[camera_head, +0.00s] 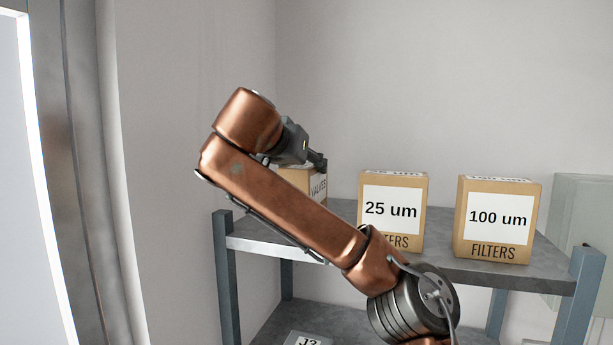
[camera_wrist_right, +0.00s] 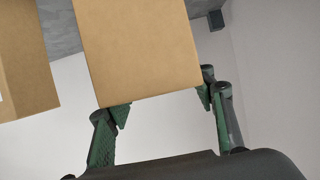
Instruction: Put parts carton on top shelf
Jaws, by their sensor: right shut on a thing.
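My right gripper (camera_head: 316,161) is at the top of this carton. In the right wrist view, the carton (camera_wrist_right: 138,45) sits between the two green fingers of my right gripper (camera_wrist_right: 163,103), which is shut on it. The head view does not show whether its underside touches the shelf. My left gripper is not in view.
A "25 um" filters carton (camera_head: 391,210) and a "100 um" filters carton (camera_head: 497,220) stand on the top shelf to the right. A neighbouring carton (camera_wrist_right: 22,60) shows in the wrist view. A lower shelf (camera_head: 340,322) holds a labelled item. Walls stand behind and left.

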